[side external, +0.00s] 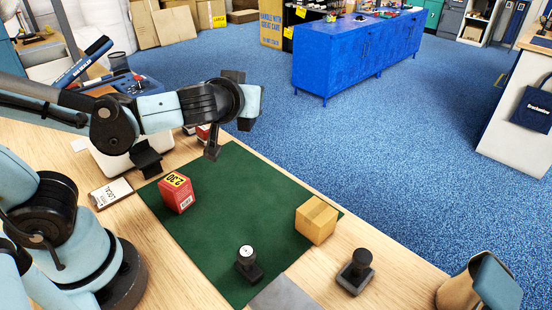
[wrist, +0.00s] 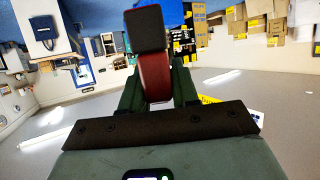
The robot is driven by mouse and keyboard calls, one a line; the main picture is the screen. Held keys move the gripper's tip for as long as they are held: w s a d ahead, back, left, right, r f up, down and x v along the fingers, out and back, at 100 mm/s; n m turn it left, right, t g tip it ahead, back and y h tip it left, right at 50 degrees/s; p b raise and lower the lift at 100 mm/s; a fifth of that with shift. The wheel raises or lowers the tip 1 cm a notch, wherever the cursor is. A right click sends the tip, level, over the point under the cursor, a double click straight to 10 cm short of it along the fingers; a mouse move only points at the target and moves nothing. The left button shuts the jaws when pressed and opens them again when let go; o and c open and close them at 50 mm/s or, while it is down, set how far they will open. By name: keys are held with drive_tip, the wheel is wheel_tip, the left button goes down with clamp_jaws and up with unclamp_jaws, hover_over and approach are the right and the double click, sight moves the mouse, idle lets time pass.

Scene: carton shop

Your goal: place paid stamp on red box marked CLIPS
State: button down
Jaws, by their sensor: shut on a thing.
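A red box (side external: 177,194) with a yellow label reading 2:30 and a white label stands on the left part of the green mat (side external: 235,210). I cannot read CLIPS on it. In the wrist view my gripper (wrist: 157,88) is shut on a stamp-like thing (wrist: 153,75) with a dark red body and a black block at its outer end. I cannot read any word on it. In the side view my arm's end hangs above and behind the red box, apart from it; its fingers and the held thing are not clear there.
A brown carton (side external: 316,220) sits at the mat's right edge. One stamp (side external: 248,262) with a white top stands near the mat's front; another dark stamp (side external: 355,272) stands on the wood to its right. The mat's middle is clear.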

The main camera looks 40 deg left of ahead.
drive_tip(key=s+a+f+n+g+y, duration=0.3)
drive_tip(key=a+n+g, duration=0.4)
drive_tip(key=a, duration=0.1)
drive_tip(key=s+a+f+n+g+y, duration=0.3)
drive_tip(key=a+f+n+g, duration=0.1)
drive_tip(key=a+n+g, duration=0.3)
drive_tip(key=shift+a+f, duration=0.2)
drive_tip(key=shift+a, duration=0.35)
drive_tip(key=shift+f, duration=0.1)
drive_tip(key=shift+f, duration=4.7)
drive_tip(key=c, duration=0.8)
unclamp_jaws()
drive_tip(key=shift+c, duration=0.2)
drive_tip(key=shift+f, duration=0.1)
